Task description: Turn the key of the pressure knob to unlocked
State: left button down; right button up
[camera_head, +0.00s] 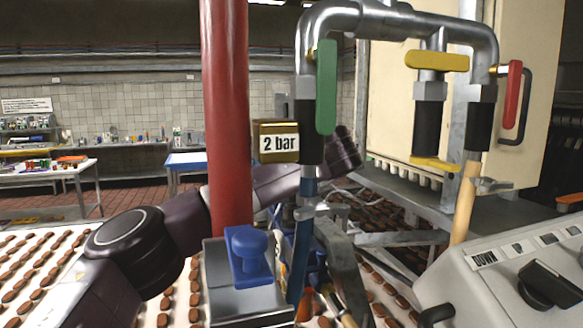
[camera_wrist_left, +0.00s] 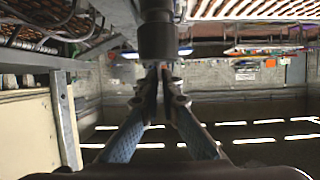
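A blue knob (camera_head: 250,256) stands on a grey metal box in front of the red column in the head view. I cannot make out its key or the key's position. My left arm comes in from the left and passes behind the red column. My left gripper (camera_wrist_left: 160,80) shows in the wrist view with its blue-sided fingers converging and their tips together. I see nothing held between them. A dark cylinder (camera_wrist_left: 157,38) is just beyond the tips; I cannot tell what it is.
A red column (camera_head: 228,120) stands in front. A brass "2 bar" sign (camera_head: 279,143) hangs beside pipes with a green handle (camera_head: 326,87), a yellow handle (camera_head: 437,61) and a red handle (camera_head: 514,94). A grey control panel (camera_head: 480,290) is at lower right. Chocolates lie on a white conveyor (camera_head: 75,262).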

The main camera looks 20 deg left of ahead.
pick_arm(q)
jog(key=shift+d+r+n+g+y+p, duration=0.1)
jog(key=shift+r+n+g+y+p, duration=0.15)
jog(key=shift+n+g+y+p, duration=0.6)
jog(key=shift+w+f+n+g+y+p, duration=0.1)
jog(key=shift+f+n+g+y+p, duration=0.3)
jog(key=shift+p, duration=0.65)
jog(key=shift+r, duration=0.1)
jog(key=c, duration=2.2)
grip_release()
